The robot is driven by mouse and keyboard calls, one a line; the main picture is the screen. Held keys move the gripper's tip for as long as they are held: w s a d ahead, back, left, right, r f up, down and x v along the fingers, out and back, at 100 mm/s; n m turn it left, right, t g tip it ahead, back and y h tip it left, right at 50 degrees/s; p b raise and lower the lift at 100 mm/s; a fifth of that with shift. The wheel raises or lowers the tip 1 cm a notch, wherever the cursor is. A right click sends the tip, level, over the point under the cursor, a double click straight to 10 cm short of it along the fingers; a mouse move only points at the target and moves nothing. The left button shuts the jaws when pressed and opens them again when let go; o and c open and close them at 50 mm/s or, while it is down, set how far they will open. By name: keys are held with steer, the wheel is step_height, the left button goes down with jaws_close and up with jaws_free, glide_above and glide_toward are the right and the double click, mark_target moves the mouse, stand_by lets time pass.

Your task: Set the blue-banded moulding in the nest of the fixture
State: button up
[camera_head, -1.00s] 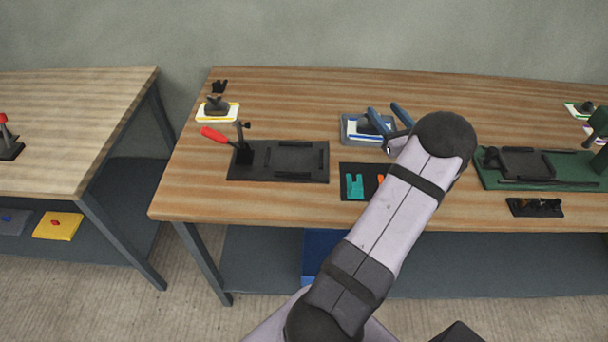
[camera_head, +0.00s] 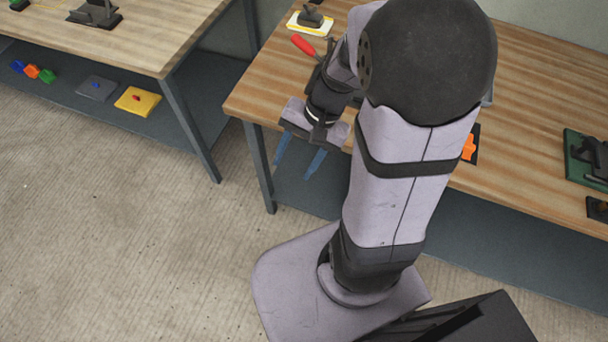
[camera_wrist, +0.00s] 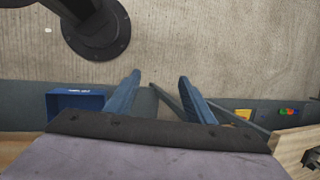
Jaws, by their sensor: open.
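My gripper (camera_head: 300,155) is open and empty, with its two blue fingers apart in front of the table's front edge. In the wrist view the fingers (camera_wrist: 158,92) have nothing between them, only shelf and floor beyond. The blue-banded moulding is not visible now; my arm covers the part of the table where a blue-and-white piece in a tray showed earlier. The red clamp handle (camera_head: 302,45) of a black fixture shows just behind my gripper. The fixture's base and nest are hidden by my arm.
A yellow-edged white piece with a dark top (camera_head: 310,20) lies near the back. An orange piece (camera_head: 468,147) and a green fixture (camera_head: 585,160) are to the right. Another table (camera_head: 150,40) stands left. A blue bin (camera_wrist: 77,98) is on the lower shelf.

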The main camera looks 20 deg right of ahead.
steer(key=s+n+h, duration=0.1)
steer(key=n, duration=0.2)
steer(key=s+n+h, duration=0.1)
steer(key=s+n, duration=0.1)
steer(key=n, duration=0.1)
steer(key=s+n+h, duration=0.1)
steer(key=n+h, duration=0.1)
steer(key=shift+s+n, duration=0.25)
steer(key=shift+n, duration=0.15)
steer(key=o, duration=1.1)
steer(key=shift+c, duration=0.2)
